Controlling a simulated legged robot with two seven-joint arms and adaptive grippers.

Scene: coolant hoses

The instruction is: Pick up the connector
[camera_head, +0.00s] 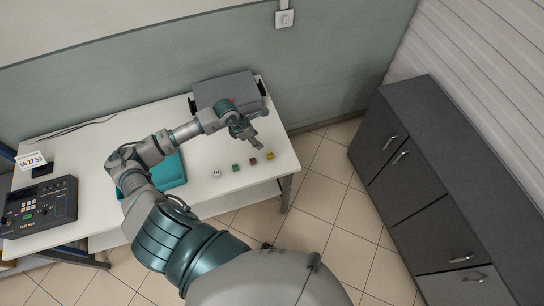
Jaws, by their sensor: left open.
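My left gripper (252,139) is open, behind the row and near the dark red piece in the picture. It appears apart from the pieces, and I see nothing between its fingers. My right gripper is not in view.
A grey case (226,88) stands at the table's back right. A teal tray (170,172) is partly hidden by my left arm. A dark test box (40,208) sits at the left. A dark cabinet (425,190) stands right of the table (95,150), across open floor.

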